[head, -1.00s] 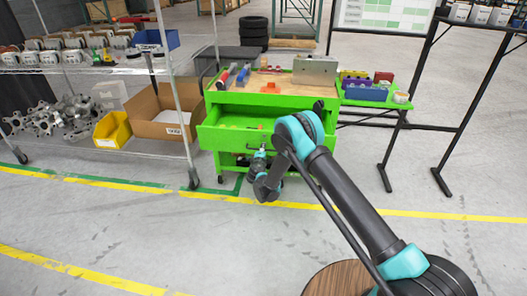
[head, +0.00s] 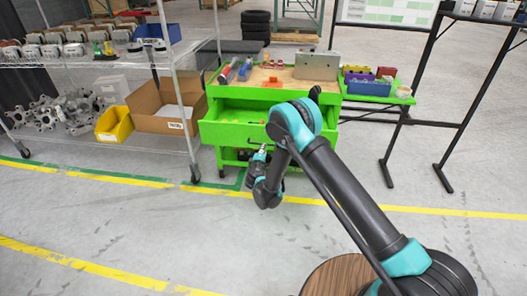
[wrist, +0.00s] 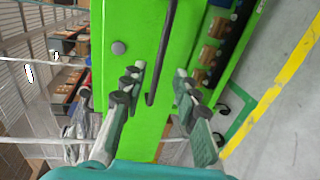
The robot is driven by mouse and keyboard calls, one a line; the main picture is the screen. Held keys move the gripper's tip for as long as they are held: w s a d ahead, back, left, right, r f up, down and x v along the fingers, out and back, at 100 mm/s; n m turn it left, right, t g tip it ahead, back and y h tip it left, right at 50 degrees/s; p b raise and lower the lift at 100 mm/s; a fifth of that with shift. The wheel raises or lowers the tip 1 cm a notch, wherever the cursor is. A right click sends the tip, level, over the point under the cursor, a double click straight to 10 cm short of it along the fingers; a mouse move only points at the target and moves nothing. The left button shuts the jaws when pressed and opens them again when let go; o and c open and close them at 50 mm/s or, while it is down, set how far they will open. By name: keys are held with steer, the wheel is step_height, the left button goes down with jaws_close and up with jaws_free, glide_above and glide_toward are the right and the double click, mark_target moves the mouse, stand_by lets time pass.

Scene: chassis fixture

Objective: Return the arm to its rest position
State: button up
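My arm reaches from the lower right of the head view toward a green workbench cart (head: 222,133). Its elbow stands in front of the cart's right side. The green front with a dark bar handle (wrist: 162,50) lies beyond the fingertips. I cannot tell the exact gap to it.
The drawer sticks out close to my gripper. A wire shelf rack (head: 186,130) stands left, with a cardboard box (head: 165,110) and yellow bin (head: 113,124). A black-legged stand (head: 405,130) is at right. The floor in front is clear.

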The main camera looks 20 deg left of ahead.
steer(key=w+d+r+m+g+h, duration=0.1)
steer(key=w+d+r+m+h, duration=0.15)
steer(key=d+r, duration=0.45)
steer(key=w+d+r+m+g+h, duration=0.1)
steer(key=d+r+m, duration=0.2)
steer(key=d, duration=0.8)
steer(key=w+d+r+m+g+h, duration=0.1)
steer(key=d+r+m+h, duration=0.3)
steer(key=d, duration=0.6)
steer(key=s+d+r+m+g+y, duration=0.2)
steer(key=s+d+r, duration=0.2)
steer(key=d, duration=0.6)
steer(key=s+d+r+m+g, duration=0.3)
steer(key=s+d+m+g, duration=0.15)
steer(key=s+d, duration=1.15)
steer(key=s+d+f+m+y, duration=0.1)
steer(key=s+m, duration=0.1)
steer(key=s, duration=0.7)
steer(key=s+d+f+m+g+y, duration=0.1)
steer(key=s+f+m, duration=0.1)
steer(key=s, duration=0.6)
steer(key=shift+s+d+f+m, duration=0.25)
steer(key=shift+s+m, duration=0.1)
steer(key=shift+m, duration=0.05)
